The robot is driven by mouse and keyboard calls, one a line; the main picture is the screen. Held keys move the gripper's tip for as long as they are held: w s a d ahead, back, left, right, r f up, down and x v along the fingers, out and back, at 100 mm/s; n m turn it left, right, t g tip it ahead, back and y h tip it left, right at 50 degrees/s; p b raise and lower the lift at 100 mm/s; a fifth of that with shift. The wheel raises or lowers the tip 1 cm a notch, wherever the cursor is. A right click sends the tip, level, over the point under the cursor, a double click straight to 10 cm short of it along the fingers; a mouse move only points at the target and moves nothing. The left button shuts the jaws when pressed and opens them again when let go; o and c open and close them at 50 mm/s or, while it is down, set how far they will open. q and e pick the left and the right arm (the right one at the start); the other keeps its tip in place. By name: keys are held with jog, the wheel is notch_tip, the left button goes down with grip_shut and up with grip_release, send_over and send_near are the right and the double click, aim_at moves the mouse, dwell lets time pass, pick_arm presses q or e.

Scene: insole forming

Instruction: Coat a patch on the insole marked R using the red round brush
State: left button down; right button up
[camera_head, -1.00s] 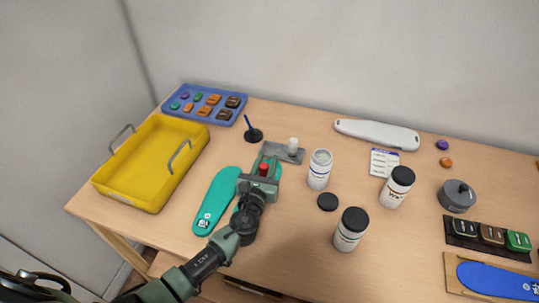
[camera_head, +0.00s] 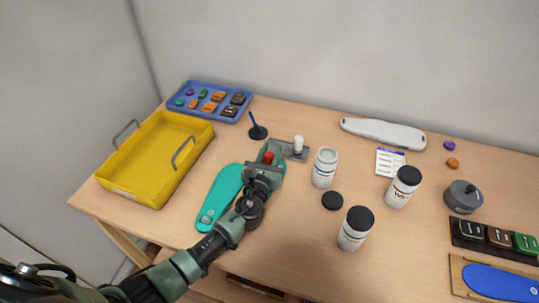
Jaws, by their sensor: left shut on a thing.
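Two teal insoles lie side by side on the table in the head view. The left insole (camera_head: 219,199) shows most of its length, with a small white mark near its lower end. The second insole (camera_head: 270,148) is largely hidden under my left gripper; its marking cannot be read. My left gripper (camera_head: 265,168) is over this second insole, shut on the red round brush (camera_head: 268,158), of which only a red top shows. The brush's bristles are hidden, so contact with the insole cannot be told. My right gripper is not in view.
An open white jar (camera_head: 324,167) stands right of the gripper, with a black lid (camera_head: 332,201) beside it. Two closed jars (camera_head: 403,187) (camera_head: 355,228) stand further right. A grey holder (camera_head: 294,152), blue-handled tool (camera_head: 256,128), yellow tray (camera_head: 129,190) and blue tray (camera_head: 180,110) lie around.

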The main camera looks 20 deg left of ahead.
aim_at(265, 161)
pick_arm(q)
jog(key=shift+w+d+f+b, duration=0.15)
jog(key=shift+w+b, duration=0.2)
jog(key=shift+w, duration=0.55)
jog(key=shift+w+d+b, duration=0.1)
jog(key=shift+w+b, duration=0.25)
jog(key=shift+w, duration=0.5)
jog(key=shift+s+a+r+p, duration=0.1)
jog(key=shift+s+p, duration=0.2)
jog(key=shift+s, duration=0.15)
jog(key=shift+s+a+r+p, duration=0.1)
jog(key=shift+s+p, duration=0.2)
jog(key=shift+s, duration=0.1)
jog(key=shift+s+a+p, duration=0.15)
jog(key=shift+s+p, duration=0.2)
jog(key=shift+s, duration=1.05)
jog(key=shift+s+a+p, duration=0.15)
jog(key=shift+s+p, duration=0.2)
jog(key=shift+s, duration=1)
notch_tip(265, 161, up, 6)
jog(key=p, duration=0.5)
jog(key=shift+w+p, duration=0.15)
jog(key=shift+p, duration=0.2)
